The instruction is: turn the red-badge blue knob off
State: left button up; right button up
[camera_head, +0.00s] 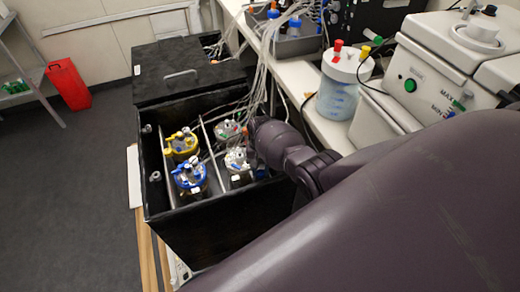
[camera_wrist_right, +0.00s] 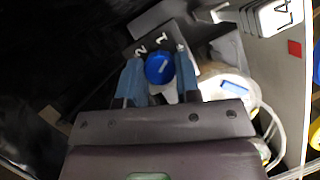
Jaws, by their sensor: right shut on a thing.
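A round blue knob (camera_wrist_right: 159,68) sits between the two blue-grey fingers of my right gripper (camera_wrist_right: 160,72) in the right wrist view. The fingers are shut on its sides. A small red square (camera_wrist_right: 294,48) shows on a pale panel to the right, apart from the knob. In the head view, my right arm's dark end (camera_head: 268,136) reaches to the right side of the black box; its fingers and the knob are hidden there. My left gripper is not in view.
The open black box (camera_head: 215,212) holds several vessels, including a yellow-topped one (camera_head: 181,145) and a blue-topped one (camera_head: 189,174). Tubes (camera_head: 262,75) hang over its right side. A blue-liquid bottle (camera_head: 339,88) and a white machine (camera_head: 425,75) stand on the bench.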

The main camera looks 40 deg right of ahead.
jog(key=m+t, duration=0.1)
jog(key=m, duration=0.2)
jog(key=m+y, duration=0.1)
jog(key=m, duration=0.2)
jog(key=shift+s+d+t, duration=0.1)
jog(key=shift+d+t, duration=0.05)
jog(key=shift+t, duration=0.25)
jog(key=shift+y, duration=0.3)
jog(key=o, duration=0.9)
jog(key=shift+o, duration=0.2)
jog(key=shift+r, duration=0.1)
jog(key=v, duration=1)
jog(key=shift+r, duration=0.35)
